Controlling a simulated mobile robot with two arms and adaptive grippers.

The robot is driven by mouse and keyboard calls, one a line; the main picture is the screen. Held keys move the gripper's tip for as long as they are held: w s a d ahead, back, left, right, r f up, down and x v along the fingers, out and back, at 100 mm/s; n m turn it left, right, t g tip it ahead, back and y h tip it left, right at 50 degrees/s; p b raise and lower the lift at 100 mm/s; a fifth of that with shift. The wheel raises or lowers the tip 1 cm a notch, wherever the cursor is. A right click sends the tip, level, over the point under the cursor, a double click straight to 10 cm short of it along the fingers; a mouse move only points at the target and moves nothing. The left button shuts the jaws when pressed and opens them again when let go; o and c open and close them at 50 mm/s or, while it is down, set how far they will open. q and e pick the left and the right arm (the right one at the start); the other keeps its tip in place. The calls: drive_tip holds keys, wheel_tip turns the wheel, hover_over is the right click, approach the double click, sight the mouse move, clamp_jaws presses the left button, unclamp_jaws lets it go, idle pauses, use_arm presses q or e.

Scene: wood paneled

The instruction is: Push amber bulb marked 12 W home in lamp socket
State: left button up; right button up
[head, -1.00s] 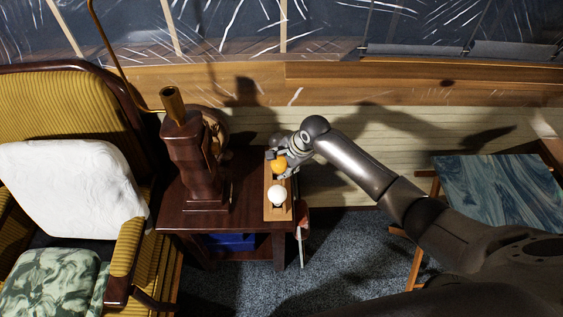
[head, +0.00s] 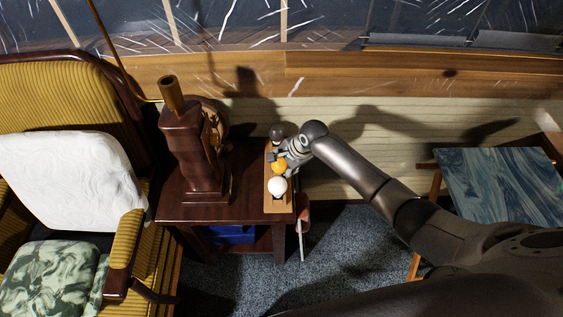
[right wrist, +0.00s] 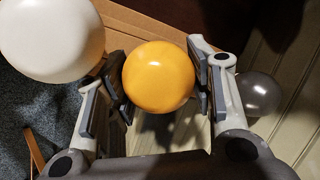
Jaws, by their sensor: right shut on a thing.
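The amber bulb (head: 278,167) is between the fingers of my right gripper (head: 281,160), over the wooden rack (head: 268,204) on the side table. The right wrist view shows the amber bulb (right wrist: 158,77) with a finger on each side; the gripper is shut on it. Its base and any 12 W mark are hidden, and I cannot tell whether it sits in the rack. The lamp (head: 190,150) is a dark wooden body left of the rack, with an open brass socket (head: 171,92) tilted at its top. My left gripper is not in view.
A white bulb (head: 277,186) stands in the rack just in front of the amber one, and a dark grey bulb (head: 277,130) behind it. An armchair (head: 122,240) borders the side table (head: 245,185) on the left. A blue-topped table (head: 500,185) stands right.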

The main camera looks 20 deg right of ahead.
drive_tip(key=shift+f, duration=0.1)
drive_tip(key=o, duration=1.1)
